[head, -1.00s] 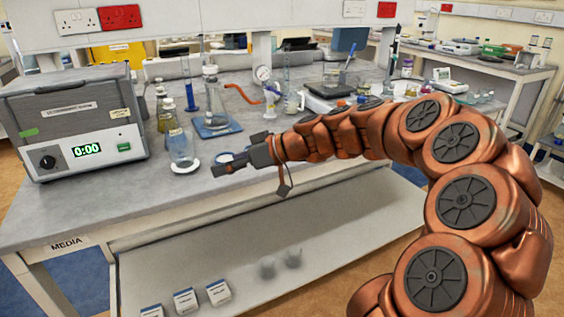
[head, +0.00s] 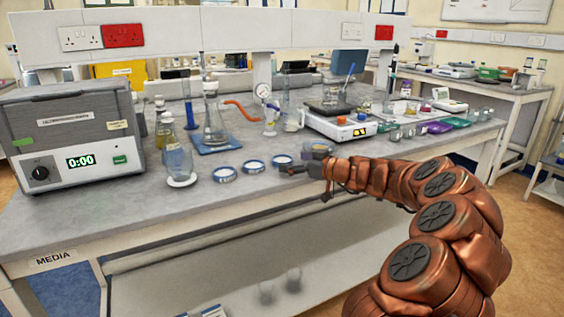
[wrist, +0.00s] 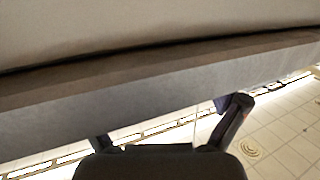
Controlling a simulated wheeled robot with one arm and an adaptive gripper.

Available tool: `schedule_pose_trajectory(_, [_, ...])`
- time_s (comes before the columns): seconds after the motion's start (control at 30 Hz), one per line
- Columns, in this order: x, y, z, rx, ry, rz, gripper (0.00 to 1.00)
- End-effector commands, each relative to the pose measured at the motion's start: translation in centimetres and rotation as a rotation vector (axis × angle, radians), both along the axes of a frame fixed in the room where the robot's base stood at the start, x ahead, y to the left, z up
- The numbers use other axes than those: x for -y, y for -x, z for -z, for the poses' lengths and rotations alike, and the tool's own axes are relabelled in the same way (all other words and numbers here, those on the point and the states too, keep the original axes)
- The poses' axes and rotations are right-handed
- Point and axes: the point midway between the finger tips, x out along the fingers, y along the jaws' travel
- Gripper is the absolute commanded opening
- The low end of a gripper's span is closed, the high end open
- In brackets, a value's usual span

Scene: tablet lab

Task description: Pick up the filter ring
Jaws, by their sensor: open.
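Three low blue-rimmed rings or dishes lie in a row near the bench's front edge: a left one (head: 224,174), a middle one (head: 253,167) and a right one (head: 282,160). I cannot tell whether one of these is the filter ring. My gripper (head: 288,171) is open in front of the right one, near the bench edge. Its fingers also show in the wrist view (wrist: 166,128), apart, with nothing seen between them. That view shows the bench edge and the tiled floor, and no ring.
A flask (head: 213,120) on a blue pad, a boxy machine (head: 75,140) and a scale (head: 340,125) stand around. The bench's front left is clear.

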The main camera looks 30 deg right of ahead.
Motion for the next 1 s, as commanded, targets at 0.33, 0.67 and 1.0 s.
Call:
schedule_pose_trajectory(0.33, [-0.8,-3.4,0.5,-0.002,0.000,-0.002,0.97])
schedule_pose_trajectory(0.67, [-0.8,-3.5,0.5,-0.001,-0.001,-0.002,0.88])
schedule_pose_trajectory(1.0, [-0.8,-3.5,0.5,-0.002,-0.001,-0.002,0.53])
